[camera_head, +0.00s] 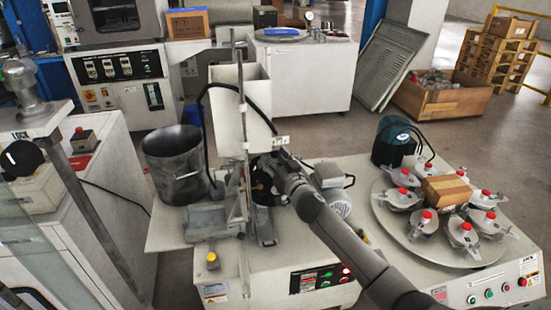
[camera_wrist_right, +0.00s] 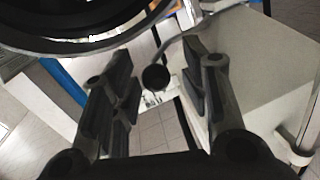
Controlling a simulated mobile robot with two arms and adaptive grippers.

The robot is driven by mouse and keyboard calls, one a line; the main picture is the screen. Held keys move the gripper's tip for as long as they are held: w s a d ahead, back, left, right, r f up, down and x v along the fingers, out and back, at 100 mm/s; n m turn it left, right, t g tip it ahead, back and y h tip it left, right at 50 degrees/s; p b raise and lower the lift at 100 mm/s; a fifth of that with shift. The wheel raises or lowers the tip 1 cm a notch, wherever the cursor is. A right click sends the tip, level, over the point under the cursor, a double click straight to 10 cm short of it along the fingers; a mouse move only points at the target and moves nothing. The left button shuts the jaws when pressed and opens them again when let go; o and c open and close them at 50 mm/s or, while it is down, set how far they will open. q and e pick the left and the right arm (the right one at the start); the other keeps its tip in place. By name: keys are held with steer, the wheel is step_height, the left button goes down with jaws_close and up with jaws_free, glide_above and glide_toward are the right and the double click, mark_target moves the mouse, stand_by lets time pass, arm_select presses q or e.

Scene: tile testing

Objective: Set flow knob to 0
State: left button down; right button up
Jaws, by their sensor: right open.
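My right gripper (camera_head: 272,165) reaches in from the lower right to the upright machine with a white hopper (camera_head: 240,100) in the head view. In the right wrist view my gripper (camera_wrist_right: 157,68) is open, its dark fingers spread apart. A small dark round knob-like part (camera_wrist_right: 155,77) shows between the fingers, with a gap on either side. I cannot tell whether it is the flow knob or whether the fingers reach around it. No marking or zero position is readable. The knob is not clearly visible in the head view. My left gripper is not in view.
A dark metal bucket (camera_head: 176,165) stands left of the machine. A cable (camera_head: 206,120) loops beside the hopper. In the wrist view a large black ring (camera_wrist_right: 60,45) lies close at upper left.

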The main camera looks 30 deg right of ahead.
steer(key=shift+s, duration=0.1)
steer(key=s, duration=0.8)
steer(key=shift+a, duration=0.25)
steer(key=shift+w, duration=0.1)
